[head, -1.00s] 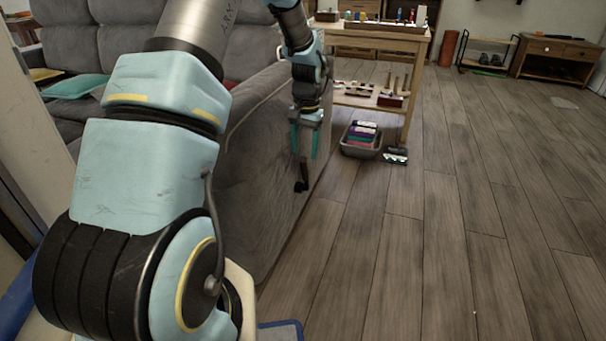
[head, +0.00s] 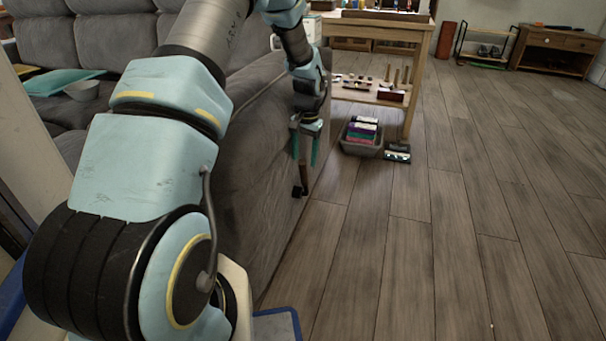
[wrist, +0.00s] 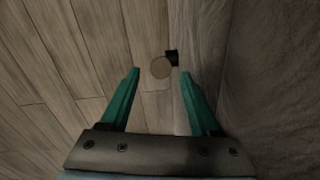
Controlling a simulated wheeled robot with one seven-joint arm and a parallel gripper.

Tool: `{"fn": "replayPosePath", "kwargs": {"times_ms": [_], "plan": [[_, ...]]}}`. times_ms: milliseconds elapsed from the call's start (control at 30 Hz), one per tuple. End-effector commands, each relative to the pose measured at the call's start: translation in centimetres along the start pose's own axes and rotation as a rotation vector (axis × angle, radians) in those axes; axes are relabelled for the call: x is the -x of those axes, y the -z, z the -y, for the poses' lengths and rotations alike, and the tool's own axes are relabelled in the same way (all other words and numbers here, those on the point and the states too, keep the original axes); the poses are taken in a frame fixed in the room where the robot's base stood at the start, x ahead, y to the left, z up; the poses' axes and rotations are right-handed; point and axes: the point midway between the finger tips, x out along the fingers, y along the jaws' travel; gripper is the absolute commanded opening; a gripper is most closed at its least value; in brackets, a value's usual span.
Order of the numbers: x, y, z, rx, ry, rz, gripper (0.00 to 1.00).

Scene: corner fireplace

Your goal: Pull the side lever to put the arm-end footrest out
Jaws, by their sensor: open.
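The side lever shows in the head view as a short brown handle (head: 303,173) with a black mount (head: 298,191) low on the sofa's outer side. In the wrist view its round tan end (wrist: 161,67) sits beside the black mount (wrist: 172,55). My gripper (head: 305,156) points down just above the lever, with its green fingers open. In the wrist view my gripper (wrist: 160,76) has the lever's end in line with the gap between its fingertips. I cannot tell whether a finger touches it. The grey sofa (head: 245,170) stands close beside the gripper. No extended footrest shows.
A wooden table (head: 421,70) with a lower shelf stands beyond the gripper. A grey bin of coloured items (head: 361,148) and a small dark object (head: 397,153) are on the floor by it. The wooden floor (head: 460,230) to the right is clear.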

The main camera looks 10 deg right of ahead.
Motion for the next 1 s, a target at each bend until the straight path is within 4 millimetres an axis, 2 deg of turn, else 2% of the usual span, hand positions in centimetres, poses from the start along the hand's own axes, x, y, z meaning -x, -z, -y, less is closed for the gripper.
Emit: {"fn": "replayPosePath", "kwargs": {"times_ms": [33, 100, 300, 500, 767, 1000], "plan": [[-1.4, 0.0, 0.0, 0.001, -0.001, 0.001, 0.63], [-2.7, 0.0, 0.0, 0.001, -0.001, 0.002, 0.63], [-5.5, 0.0, 0.0, 0.000, 0.000, 0.000, 0.63], [-6.5, 0.0, 0.0, 0.001, 0.000, -0.002, 0.63], [-6.5, 0.0, 0.0, 0.001, 0.000, -0.002, 0.63], [-6.5, 0.0, 0.0, 0.001, 0.000, -0.001, 0.37]]}}
